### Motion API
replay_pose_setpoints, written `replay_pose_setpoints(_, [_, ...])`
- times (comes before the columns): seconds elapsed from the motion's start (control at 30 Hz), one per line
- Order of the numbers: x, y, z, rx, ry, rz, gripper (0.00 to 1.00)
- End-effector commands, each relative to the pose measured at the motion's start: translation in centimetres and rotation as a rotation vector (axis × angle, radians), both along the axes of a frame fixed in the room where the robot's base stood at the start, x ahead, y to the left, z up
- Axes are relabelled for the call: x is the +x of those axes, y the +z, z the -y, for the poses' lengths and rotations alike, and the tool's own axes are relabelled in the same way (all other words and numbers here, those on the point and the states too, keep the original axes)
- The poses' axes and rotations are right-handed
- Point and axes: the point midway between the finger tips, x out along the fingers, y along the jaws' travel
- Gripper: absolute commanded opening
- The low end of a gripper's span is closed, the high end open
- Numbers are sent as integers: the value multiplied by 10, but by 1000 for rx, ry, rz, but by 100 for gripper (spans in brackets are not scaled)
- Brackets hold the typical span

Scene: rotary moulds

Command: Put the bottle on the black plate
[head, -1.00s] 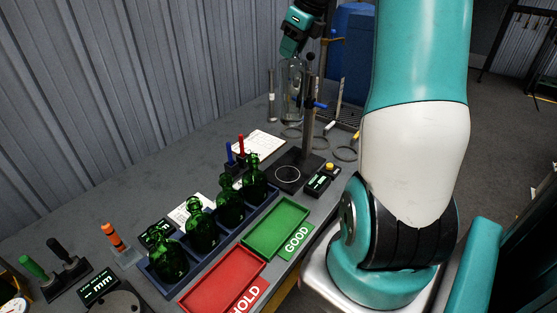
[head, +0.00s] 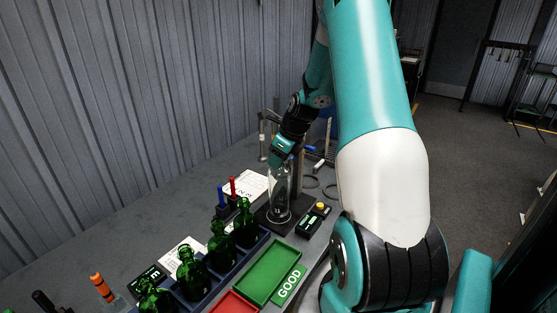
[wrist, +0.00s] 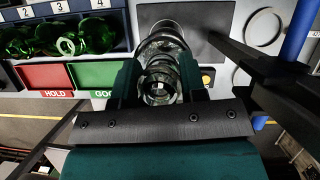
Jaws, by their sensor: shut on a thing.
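The clear glass bottle (head: 279,200) is upright in my gripper (head: 283,160), which is shut on its neck from above. In the wrist view the bottle (wrist: 163,45) is between the two fingers of my gripper (wrist: 159,82). The bottle's base is over the black plate (head: 301,218), at the foot of a post stand. The plate also shows behind the bottle in the wrist view (wrist: 212,22). I cannot tell whether the base touches the plate.
A blue rack (head: 222,282) with several green bottles stands at left. The green GOOD tray (head: 268,272) and red HOLD tray (head: 232,303) lie in front. A small device with a yellow button (head: 313,219) is right of the plate. The stand's post rises close behind the bottle.

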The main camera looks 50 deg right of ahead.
Motion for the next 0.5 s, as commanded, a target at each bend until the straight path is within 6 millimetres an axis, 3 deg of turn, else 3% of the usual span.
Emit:
replay_pose_setpoints(0.13, [0, -11, 0, 0, 0, 1, 0])
replay_pose_setpoints(0.47, [0, -15, 0, -1, 1, 2, 0])
replay_pose_setpoints(0.5, [0, -15, 0, -1, 0, 1, 43])
